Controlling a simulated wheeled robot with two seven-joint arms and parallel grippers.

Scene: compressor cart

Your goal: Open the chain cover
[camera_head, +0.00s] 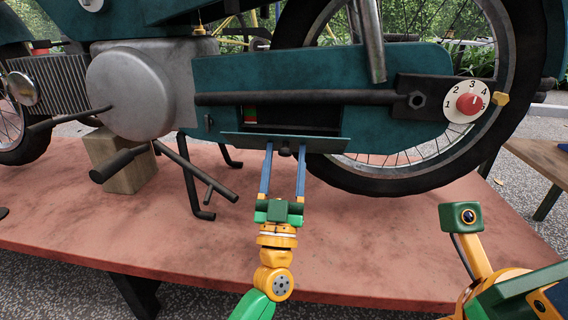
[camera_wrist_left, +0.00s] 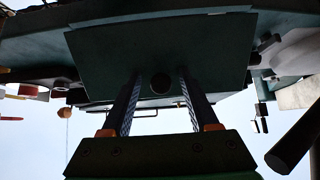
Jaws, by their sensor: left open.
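The chain cover (camera_head: 270,139) is a teal flap on the lower side of the motorbike's teal chain case (camera_head: 235,75). It is tilted outward, and a dark opening (camera_head: 290,113) shows above it, with something red and green inside. A small dark round knob (camera_head: 285,151) is on the flap. My left gripper (camera_head: 285,150) is open, its two blue-sided fingers reaching up on either side of the knob. In the left wrist view the flap (camera_wrist_left: 160,40) fills the top, with the knob (camera_wrist_left: 160,83) between the fingers (camera_wrist_left: 160,95), apart from both.
The bike stands on a reddish table (camera_head: 350,240). A dark bar (camera_head: 300,98) runs across the case above the opening. A red dial (camera_head: 468,103) numbered 1 to 4 is at the right. A stand leg (camera_head: 195,185) and a wooden block (camera_head: 125,160) are to the left.

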